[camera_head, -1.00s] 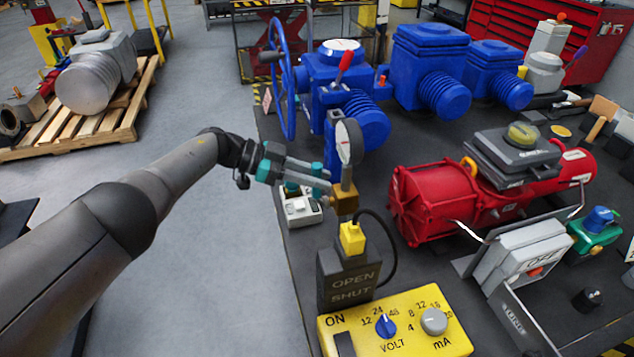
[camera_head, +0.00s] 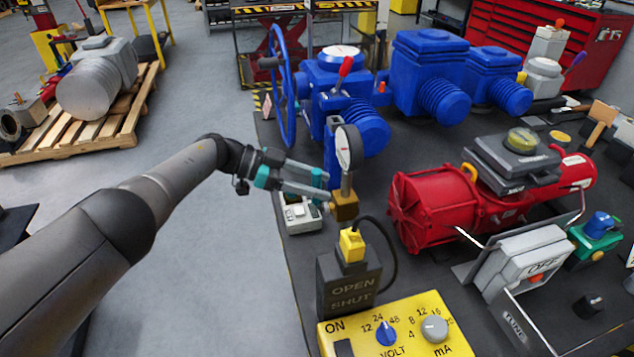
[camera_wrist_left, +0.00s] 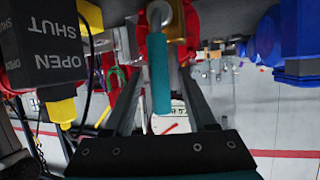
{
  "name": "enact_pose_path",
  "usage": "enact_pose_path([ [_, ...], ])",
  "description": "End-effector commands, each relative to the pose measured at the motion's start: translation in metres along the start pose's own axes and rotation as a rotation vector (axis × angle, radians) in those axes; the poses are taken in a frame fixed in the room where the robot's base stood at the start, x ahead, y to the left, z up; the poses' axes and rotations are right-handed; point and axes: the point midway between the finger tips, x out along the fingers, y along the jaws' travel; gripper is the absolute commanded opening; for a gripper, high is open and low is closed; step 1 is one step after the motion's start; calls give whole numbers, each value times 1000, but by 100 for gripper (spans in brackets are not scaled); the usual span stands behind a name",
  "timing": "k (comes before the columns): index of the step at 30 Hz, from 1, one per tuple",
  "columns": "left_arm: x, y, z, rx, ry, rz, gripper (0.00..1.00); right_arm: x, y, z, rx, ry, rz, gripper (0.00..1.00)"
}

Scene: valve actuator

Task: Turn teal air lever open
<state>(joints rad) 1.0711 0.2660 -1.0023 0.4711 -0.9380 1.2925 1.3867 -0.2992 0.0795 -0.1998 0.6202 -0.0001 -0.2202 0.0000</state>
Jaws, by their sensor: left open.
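The teal air lever (camera_wrist_left: 160,75) shows in the left wrist view as a long teal bar lying between the two fingers of my left gripper (camera_wrist_left: 158,50). I cannot tell whether either finger touches it. In the head view my left gripper (camera_head: 308,187) reaches in from the left at the brass valve block (camera_head: 345,206), below the round pressure gauge (camera_head: 345,147). Its fingers are open and partly hide the lever there. My right gripper is out of view.
A black OPEN/SHUT box (camera_head: 347,287) with a yellow connector (camera_head: 351,245) and cable stands just in front of the valve. A grey-white meter (camera_head: 302,215) lies below the gripper. A blue handwheel (camera_head: 281,90) stands behind. A red actuator (camera_head: 435,210) is to the right.

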Motion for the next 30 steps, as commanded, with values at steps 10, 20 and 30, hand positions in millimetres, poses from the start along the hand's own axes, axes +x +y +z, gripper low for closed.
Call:
enact_pose_path([
  [10, -68, -1, 1, 1, -2, -5, 57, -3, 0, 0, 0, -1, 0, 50],
  [20, -133, -1, 1, 0, 0, -4, 57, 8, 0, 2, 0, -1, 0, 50],
  [30, -151, 0, 0, 0, 0, -1, 57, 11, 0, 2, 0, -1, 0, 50],
])
